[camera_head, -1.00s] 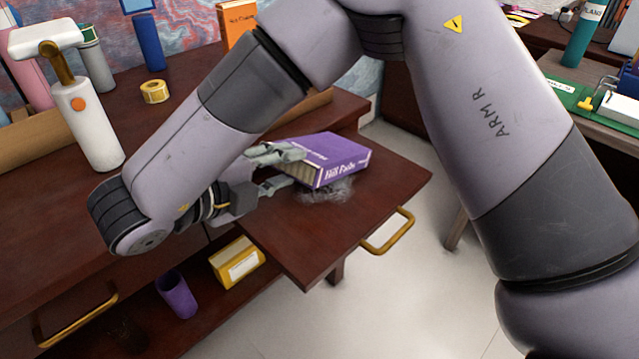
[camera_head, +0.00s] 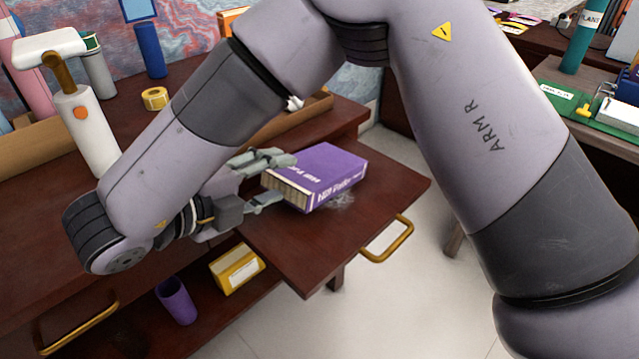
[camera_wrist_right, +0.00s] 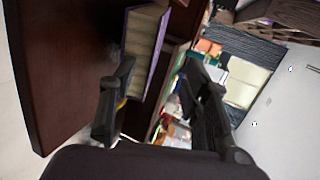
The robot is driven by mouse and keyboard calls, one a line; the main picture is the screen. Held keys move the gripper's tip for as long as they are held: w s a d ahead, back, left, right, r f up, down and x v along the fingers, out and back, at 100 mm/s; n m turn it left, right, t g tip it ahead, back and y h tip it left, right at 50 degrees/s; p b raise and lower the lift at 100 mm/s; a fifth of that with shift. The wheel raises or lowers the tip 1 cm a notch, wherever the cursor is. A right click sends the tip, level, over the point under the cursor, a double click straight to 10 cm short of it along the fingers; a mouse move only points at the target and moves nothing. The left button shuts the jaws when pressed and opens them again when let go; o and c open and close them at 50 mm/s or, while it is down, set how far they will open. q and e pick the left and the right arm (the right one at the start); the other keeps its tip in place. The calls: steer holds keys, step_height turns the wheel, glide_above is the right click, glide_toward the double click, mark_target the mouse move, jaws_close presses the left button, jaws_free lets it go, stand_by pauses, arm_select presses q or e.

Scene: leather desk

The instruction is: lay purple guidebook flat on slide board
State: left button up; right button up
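The purple guidebook (camera_head: 322,170) lies cover up on the pulled-out dark slide board (camera_head: 300,250), near its middle, spine lettering toward the front. Whether its whole underside touches the board I cannot tell. My right gripper (camera_head: 285,179) is at the book's left, page-edge end, with one finger above the other and a gap between them. In the right wrist view the fingers (camera_wrist_right: 163,92) are apart, and the book's page edges (camera_wrist_right: 143,38) show just beyond the tips, nearer the left finger. My left gripper is in neither view.
A brass handle (camera_head: 388,240) is at the board's front edge. Below are a purple cup (camera_head: 177,300) and a yellow box (camera_head: 237,268). A white hammer-like object (camera_head: 82,120) and a tape roll (camera_head: 155,98) stand on the desk. The board's front left is clear.

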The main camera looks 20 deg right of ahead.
arm_select(q)
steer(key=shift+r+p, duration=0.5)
steer(key=shift+p, duration=0.1)
arm_select(e)
steer(key=v, duration=0.5)
steer(key=shift+s+a+r, duration=0.1)
steer(key=shift+s+a, duration=0.1)
steer(key=shift+a, duration=0.1)
arm_select(q)
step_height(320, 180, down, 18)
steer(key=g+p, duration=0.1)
steer(key=p, duration=0.4)
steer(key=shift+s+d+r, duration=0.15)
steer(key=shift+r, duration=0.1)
arm_select(e)
step_height(320, 180, up, 7)
steer(key=s+a, duration=0.1)
steer(key=a, duration=0.1)
steer(key=shift+a, duration=0.25)
